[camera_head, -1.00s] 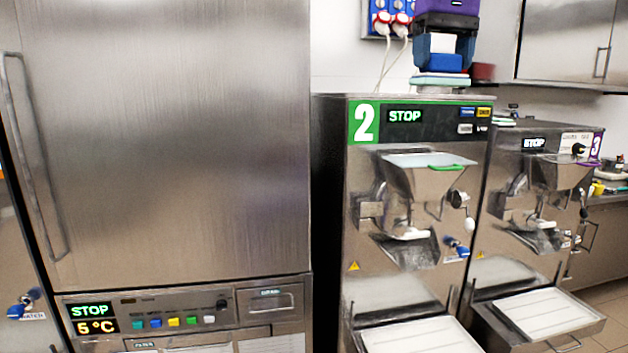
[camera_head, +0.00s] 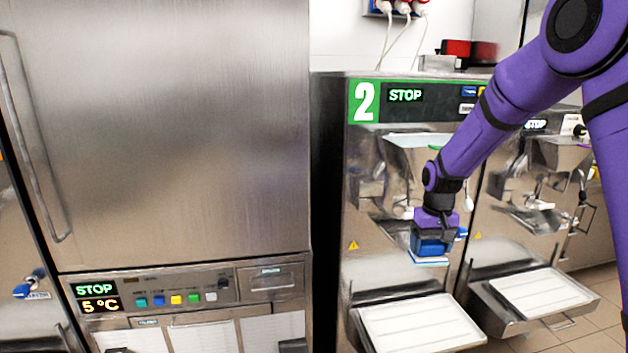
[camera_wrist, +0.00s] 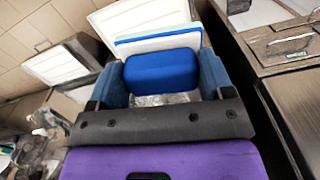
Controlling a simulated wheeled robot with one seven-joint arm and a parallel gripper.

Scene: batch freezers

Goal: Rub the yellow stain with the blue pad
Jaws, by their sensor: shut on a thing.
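My gripper (camera_head: 433,235) is in front of machine 2, above its lower tray. It is shut on the blue pad (camera_head: 431,250), which hangs below the fingers with a pale layer at its lower end. In the wrist view, the blue pad (camera_wrist: 162,70) is a rounded block between the two blue fingers. Blue, pale green and white layers show beyond the block. I cannot make out a yellow stain in any view.
Machine 2 (camera_head: 362,200) has a white-lined tray (camera_head: 420,325) below the pad. Machine 3 (camera_head: 500,215) and its tray (camera_head: 540,293) stand to the right. A tall steel cabinet (camera_head: 160,130) with a control panel (camera_head: 190,290) fills the left.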

